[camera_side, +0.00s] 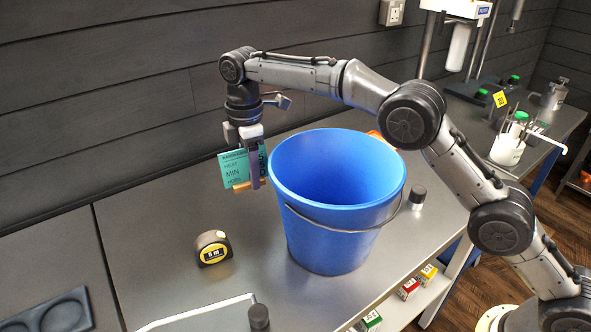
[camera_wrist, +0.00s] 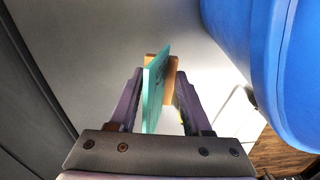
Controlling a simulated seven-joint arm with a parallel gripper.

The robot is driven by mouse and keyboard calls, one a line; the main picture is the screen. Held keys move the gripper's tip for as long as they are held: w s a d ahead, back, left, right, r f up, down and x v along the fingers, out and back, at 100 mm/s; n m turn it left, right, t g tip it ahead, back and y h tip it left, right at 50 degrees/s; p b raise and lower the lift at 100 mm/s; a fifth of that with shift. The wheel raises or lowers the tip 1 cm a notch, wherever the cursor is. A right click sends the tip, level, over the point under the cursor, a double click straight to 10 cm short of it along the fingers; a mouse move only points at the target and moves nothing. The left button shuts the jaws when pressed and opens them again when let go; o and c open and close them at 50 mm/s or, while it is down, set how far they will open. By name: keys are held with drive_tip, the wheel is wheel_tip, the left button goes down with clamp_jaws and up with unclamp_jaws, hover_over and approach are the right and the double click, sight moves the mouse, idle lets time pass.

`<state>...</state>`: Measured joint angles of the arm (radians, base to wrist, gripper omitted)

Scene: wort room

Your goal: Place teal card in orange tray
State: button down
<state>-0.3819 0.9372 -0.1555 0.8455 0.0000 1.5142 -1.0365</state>
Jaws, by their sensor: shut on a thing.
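The teal card (camera_side: 234,168) has dark print and stands upright in my gripper (camera_side: 254,182), left of the blue bucket and above the table. A tan-orange strip (camera_side: 243,186) shows at its lower edge. In the wrist view the teal card (camera_wrist: 153,88) is seen nearly edge-on between the two fingers of my gripper (camera_wrist: 158,80), with a tan block (camera_wrist: 172,66) at its far end. My gripper is shut on the card. A small orange piece, probably the orange tray (camera_side: 376,134), shows behind the bucket's right rim; most of it is hidden. I cannot see it in the wrist view.
A tall blue bucket (camera_side: 335,225) with a wire handle stands mid-table, close to the card; it also shows in the wrist view (camera_wrist: 240,35). A tape measure (camera_side: 212,248) lies front left. A dark-capped cylinder (camera_side: 417,197) stands right of the bucket.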

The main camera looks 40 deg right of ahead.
drive_tip(key=s+d+m, duration=0.2)
drive_tip(key=d+m, duration=1.3)
drive_tip(key=d, duration=0.7)
drive_tip(key=s+d+r+m, duration=0.1)
drive_tip(key=s+d+r, duration=0.5)
drive_tip(key=s+d, duration=0.4)
drive_tip(key=w+f, duration=0.3)
drive_tip(key=w+d+f, duration=0.1)
drive_tip(key=w+f, duration=0.2)
drive_tip(key=w, duration=0.1)
drive_tip(key=w+f, duration=0.2)
drive_tip(key=w, duration=0.2)
drive_tip(key=shift+w+d+f, duration=0.1)
drive_tip(key=shift+d+f, duration=0.3)
drive_tip(key=shift+w+d+f, duration=0.1)
drive_tip(key=shift+w+f, duration=0.4)
drive_tip(key=shift+f, duration=1.65)
drive_tip(key=shift+f, duration=0.55)
